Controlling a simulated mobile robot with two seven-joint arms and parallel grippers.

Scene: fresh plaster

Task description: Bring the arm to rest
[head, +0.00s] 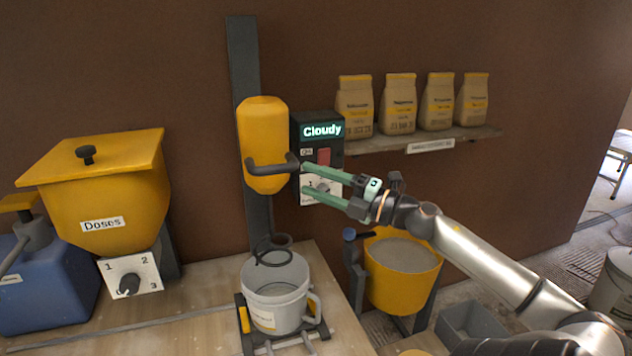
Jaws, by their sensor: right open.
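My right arm comes in from the lower right. Its gripper (306,180) is open, with two green fingers apart and nothing seen between them. The fingertips point left at the front of the control box (338,160), which has a lit "Cloudy" display, a red switch and a dial panel. The fingers partly cover the dial panel. Whether they touch it I cannot tell. The yellow mixer (263,125) with its dark handle is just left of the fingertips. My left gripper is not in view.
A white bucket (277,307) stands below the mixer on the bench. A yellow tub (402,290) of grey material hangs below my right arm. The yellow "Doses" hopper (100,200) and a blue container (42,285) are at left. Several paper bags (398,104) stand on the wall shelf (480,134).

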